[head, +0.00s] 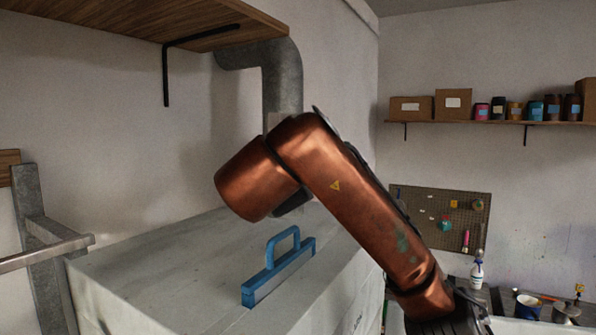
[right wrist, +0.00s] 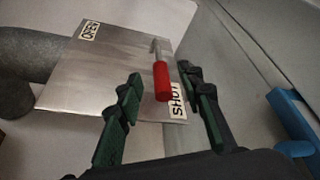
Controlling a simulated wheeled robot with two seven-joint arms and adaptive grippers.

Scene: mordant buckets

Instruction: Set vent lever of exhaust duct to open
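The exhaust duct (head: 283,78) is a grey metal pipe that bends down from under the wooden shelf, and its lower part is behind my right arm in the head view. In the right wrist view, a metal plate (right wrist: 110,65) lies beside the grey duct (right wrist: 32,60), with an OPEN label at its upper left and a SHUT label at its lower right. The vent lever (right wrist: 161,80) has a red grip and lies beside the SHUT label. My right gripper (right wrist: 163,128) is open, its green fingers on either side of the lever's line. Contact is not visible. My left gripper is out of view.
A blue handled tool (head: 279,270) lies on the large pale box top (head: 190,260), and its blue handle (right wrist: 295,120) shows right of my right gripper. A wooden shelf (head: 130,22) with a black bracket overhangs at upper left. A metal bar (head: 45,252) is at left.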

